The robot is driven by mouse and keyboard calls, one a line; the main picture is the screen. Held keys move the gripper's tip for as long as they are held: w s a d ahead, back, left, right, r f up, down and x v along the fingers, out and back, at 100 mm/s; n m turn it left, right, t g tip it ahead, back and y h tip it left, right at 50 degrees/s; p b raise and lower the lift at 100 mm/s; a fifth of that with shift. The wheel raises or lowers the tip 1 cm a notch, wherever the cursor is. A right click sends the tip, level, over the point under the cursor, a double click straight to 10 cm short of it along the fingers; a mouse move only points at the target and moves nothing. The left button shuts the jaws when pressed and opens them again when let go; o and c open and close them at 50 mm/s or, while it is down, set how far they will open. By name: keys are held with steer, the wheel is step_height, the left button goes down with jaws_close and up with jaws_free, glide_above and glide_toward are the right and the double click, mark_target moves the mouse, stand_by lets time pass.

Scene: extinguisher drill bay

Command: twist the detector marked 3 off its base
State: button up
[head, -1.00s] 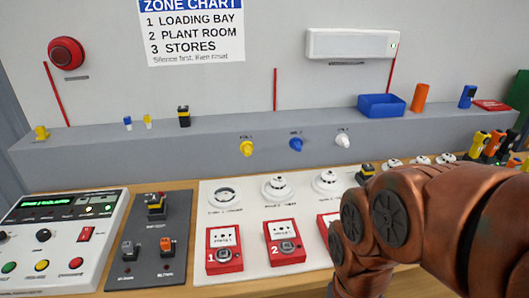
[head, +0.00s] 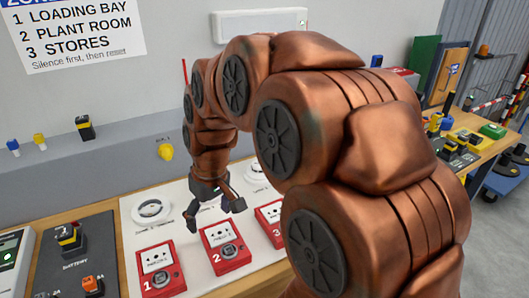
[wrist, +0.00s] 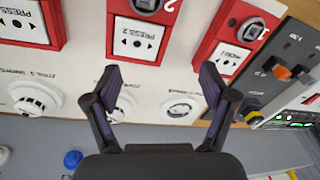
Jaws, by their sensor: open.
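The detector marked 3 is a round white unit on the white panel; it shows in the wrist view (wrist: 35,99) at the left, clear of the fingers, and partly in the head view (head: 256,170) beside my arm. My gripper (head: 214,213) is over the panel near the middle call point, and in the wrist view (wrist: 160,78) its two fingers are apart with nothing between them. The middle detector (wrist: 123,104) is partly behind a finger. The zone 1 position (head: 151,209) shows a white ring with a grey centre.
Red call points 1 (head: 160,270), 2 (head: 225,247) and 3 (head: 270,221) stand along the panel's front. A dark battery plate (head: 80,262) with switches lies at the left. A yellow knob (head: 165,152) sticks out of the grey ledge. My arm hides much of the right side.

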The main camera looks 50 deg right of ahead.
steer(key=w+d+t, duration=0.2)
steer(key=w+d, duration=0.5)
steer(key=d, duration=0.5)
steer(key=m+t+h+b, duration=0.1)
steer(key=m+h+b, duration=0.1)
glide_above(260, 169)
steer(key=s+d, duration=0.1)
steer(key=s, duration=0.1)
steer(key=shift+w+d+f, duration=0.1)
steer(key=shift+w+f, duration=0.15)
steer(key=shift+f, duration=0.3)
steer(key=shift+t, duration=0.3)
steer(key=shift+p+x, duration=1.25)
steer(key=shift+x, duration=2.6)
steer(key=shift+c, duration=0.3)
steer(key=c, duration=1.3)
steer(key=shift+o, duration=0.2)
steer(key=shift+f+n+y+b, duration=0.1)
steer(key=shift+n+y+b, duration=0.8)
steer(key=shift+n+b, duration=1.65)
steer(key=shift+n+y+b, duration=0.5)
steer(key=shift+n+b, duration=0.55)
steer(key=shift+b, duration=0.5)
